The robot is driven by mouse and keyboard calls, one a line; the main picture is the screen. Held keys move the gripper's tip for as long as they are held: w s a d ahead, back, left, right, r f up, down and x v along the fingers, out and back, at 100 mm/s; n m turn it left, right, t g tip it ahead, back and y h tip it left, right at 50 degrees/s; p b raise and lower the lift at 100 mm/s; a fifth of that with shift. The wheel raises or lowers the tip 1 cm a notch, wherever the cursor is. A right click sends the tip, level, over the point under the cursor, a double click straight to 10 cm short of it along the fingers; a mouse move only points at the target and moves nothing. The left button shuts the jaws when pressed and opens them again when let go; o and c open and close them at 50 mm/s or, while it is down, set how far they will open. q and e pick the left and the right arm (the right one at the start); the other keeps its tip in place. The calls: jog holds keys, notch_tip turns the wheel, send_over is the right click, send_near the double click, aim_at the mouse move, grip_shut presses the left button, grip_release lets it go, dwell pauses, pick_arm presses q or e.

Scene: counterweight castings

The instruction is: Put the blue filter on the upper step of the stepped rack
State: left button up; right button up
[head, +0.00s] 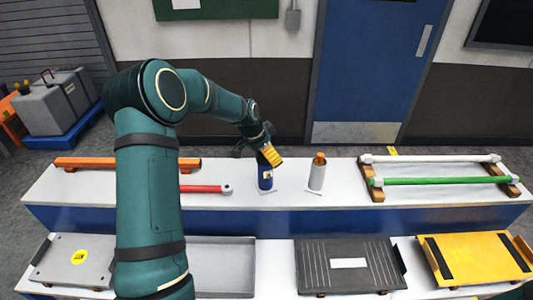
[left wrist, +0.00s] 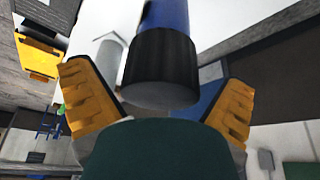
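The blue filter (head: 265,179), a blue cylinder with a dark cap, stands upright on the upper step (head: 340,185) of the white stepped rack, on a small pale marking. My left gripper (head: 263,148) is just above its top. In the left wrist view the filter's black cap (left wrist: 163,70) is between the yellow fingertips of my left gripper (left wrist: 160,100), with visible gaps on both sides. The fingers are spread. The filter's base is outside the left wrist view. My right gripper is not in view.
Orange (head: 125,162) and red bars lie left. White and green bars (head: 440,181) rest on wooden supports at right. Grey (head: 347,282) and yellow (head: 477,262) trays occupy the lower step.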

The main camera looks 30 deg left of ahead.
pick_arm(q)
jog(key=v, duration=1.2)
dwell(0.4)
